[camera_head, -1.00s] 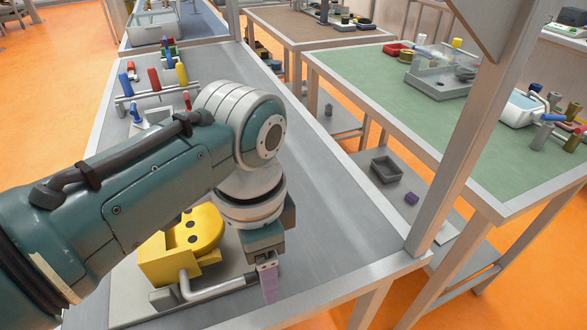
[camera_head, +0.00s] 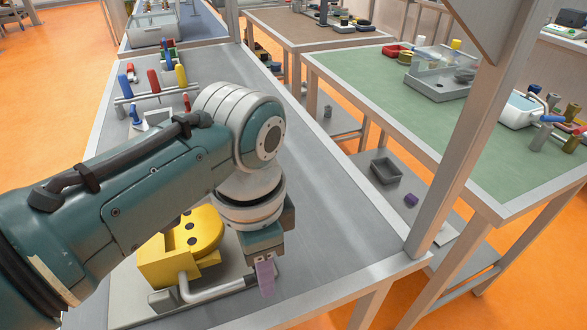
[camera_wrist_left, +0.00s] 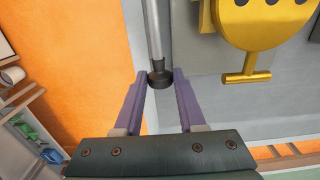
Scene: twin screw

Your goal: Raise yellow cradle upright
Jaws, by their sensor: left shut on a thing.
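The yellow cradle (camera_head: 165,262), with dark round holes in its top, sits on a grey base plate (camera_head: 130,300) near the front of the bench and is partly hidden behind my left arm. It also shows at the upper right of the left wrist view (camera_wrist_left: 262,25). A grey bent crank rod (camera_head: 215,290) runs in front of the cradle. My left gripper (camera_head: 265,278) is at the rod's right end. My right gripper is not in view.
A rack of coloured-handled tools (camera_head: 150,95) stands farther back on the same bench. The bench top right of my arm is clear. A grey upright post (camera_head: 455,180) rises at the bench's right edge. A green-topped table (camera_head: 420,110) stands beyond it.

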